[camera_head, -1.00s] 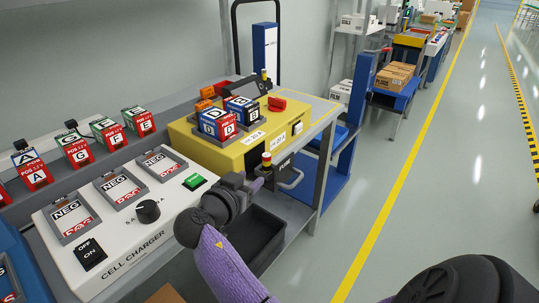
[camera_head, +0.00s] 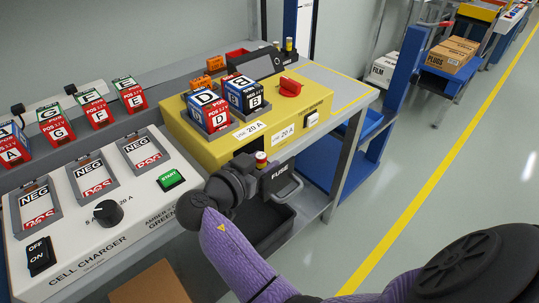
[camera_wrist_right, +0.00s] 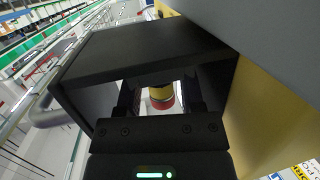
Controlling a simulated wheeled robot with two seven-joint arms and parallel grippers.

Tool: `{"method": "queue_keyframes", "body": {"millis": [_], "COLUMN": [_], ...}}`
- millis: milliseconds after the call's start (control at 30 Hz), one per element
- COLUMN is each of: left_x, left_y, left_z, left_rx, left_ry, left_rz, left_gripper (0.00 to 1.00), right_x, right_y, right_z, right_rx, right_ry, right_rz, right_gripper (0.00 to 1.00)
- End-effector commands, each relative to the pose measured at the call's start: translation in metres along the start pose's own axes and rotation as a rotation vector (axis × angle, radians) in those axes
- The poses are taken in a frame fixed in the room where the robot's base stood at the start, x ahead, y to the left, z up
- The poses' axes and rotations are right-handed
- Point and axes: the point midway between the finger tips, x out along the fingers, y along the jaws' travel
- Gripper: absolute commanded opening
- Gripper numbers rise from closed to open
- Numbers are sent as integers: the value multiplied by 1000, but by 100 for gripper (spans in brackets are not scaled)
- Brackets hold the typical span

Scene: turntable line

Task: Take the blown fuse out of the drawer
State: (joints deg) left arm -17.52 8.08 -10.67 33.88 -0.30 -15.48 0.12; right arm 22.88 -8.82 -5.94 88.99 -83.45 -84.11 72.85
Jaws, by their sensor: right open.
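The black fuse drawer (camera_head: 280,178), marked FUSE, sticks out from the front of the yellow tester (camera_head: 245,120). A small cylinder with red and yellow bands, apparently the fuse (camera_head: 261,157), stands upright at the drawer. My right gripper (camera_head: 249,164) is at the drawer, close beside the fuse. In the right wrist view the fuse (camera_wrist_right: 162,97) shows between the two open black fingers; I cannot tell whether either finger touches it. A black box-like part, likely the drawer (camera_wrist_right: 140,55), fills the area beyond the fingers. My left gripper is out of view.
The white cell charger (camera_head: 110,215) stands left of my right arm. A dark open bin (camera_head: 270,225) sits below the drawer. Blue cells (camera_head: 208,112) stand on the tester. A cardboard box (camera_head: 150,283) is at the lower edge. The aisle floor at right is clear.

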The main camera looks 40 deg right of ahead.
Motion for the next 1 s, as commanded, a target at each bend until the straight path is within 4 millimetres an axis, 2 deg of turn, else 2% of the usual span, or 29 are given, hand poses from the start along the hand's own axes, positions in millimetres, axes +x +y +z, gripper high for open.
{"method": "queue_keyframes", "body": {"millis": [100, 300, 333, 667, 767, 900, 1000], "left_x": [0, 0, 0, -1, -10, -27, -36], "left_y": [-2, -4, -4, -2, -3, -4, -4], "left_z": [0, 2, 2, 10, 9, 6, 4], "left_rx": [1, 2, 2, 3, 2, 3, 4], "left_ry": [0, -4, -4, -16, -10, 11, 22], "left_rz": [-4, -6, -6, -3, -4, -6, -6], "left_gripper": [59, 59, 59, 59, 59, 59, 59], "right_x": [0, 0, 0, 0, -4, -12, -16], "right_y": [0, 0, 0, 0, 0, 0, 0], "right_z": [0, 0, 0, -2, -19, -59, -82], "right_rx": [0, 0, 0, 1, 5, 10, 8], "right_ry": [0, 0, 0, 0, 1, 0, 1], "right_rz": [0, 0, 0, 0, -1, -1, -1], "right_gripper": [47, 4, 0, 0, 0, 0, 0]}}
